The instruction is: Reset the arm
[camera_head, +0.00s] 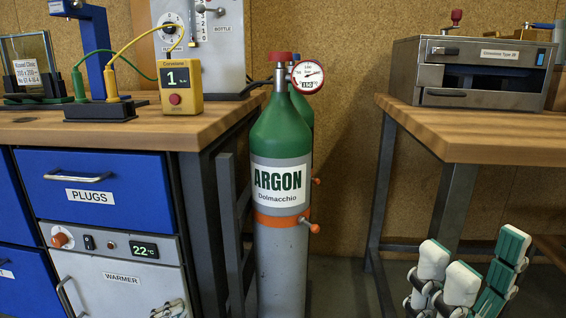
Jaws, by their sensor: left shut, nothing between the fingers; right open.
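My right gripper (472,262) is in the lower right, in front of the wooden bench on the right. Its white fingers with green pads point up and stand apart, with nothing between them.
A green and grey argon cylinder (282,175) with a gauge (307,77) stands between two benches. The left bench has a blue plugs drawer (95,190), a warmer (120,285) and a yellow meter (180,87) on top. A metal oven (480,72) sits on the right bench (480,140).

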